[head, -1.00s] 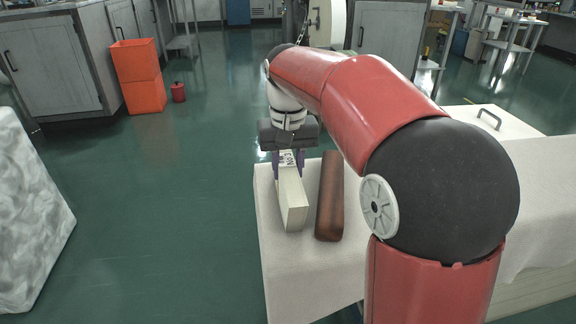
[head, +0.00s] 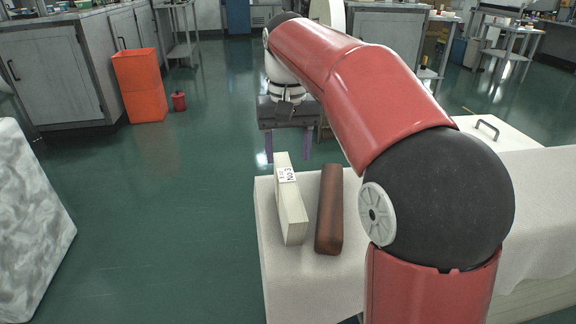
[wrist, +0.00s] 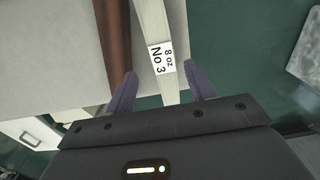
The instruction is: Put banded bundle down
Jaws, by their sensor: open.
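The banded bundle (head: 291,208) is a long cream block with a white label band reading "No 3". It lies on the cloth-covered table near its left edge, and nothing holds it. In the wrist view the bundle (wrist: 153,22) runs away from between the fingers, with its label (wrist: 161,59) reading "8 oz No 3" just ahead of the fingertips.
A dark brown bar (head: 329,210) lies right beside the bundle, with a narrow gap between them. The pale table (head: 305,284) ends just left of the bundle, above green floor. A white block (head: 32,215) stands at the left.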

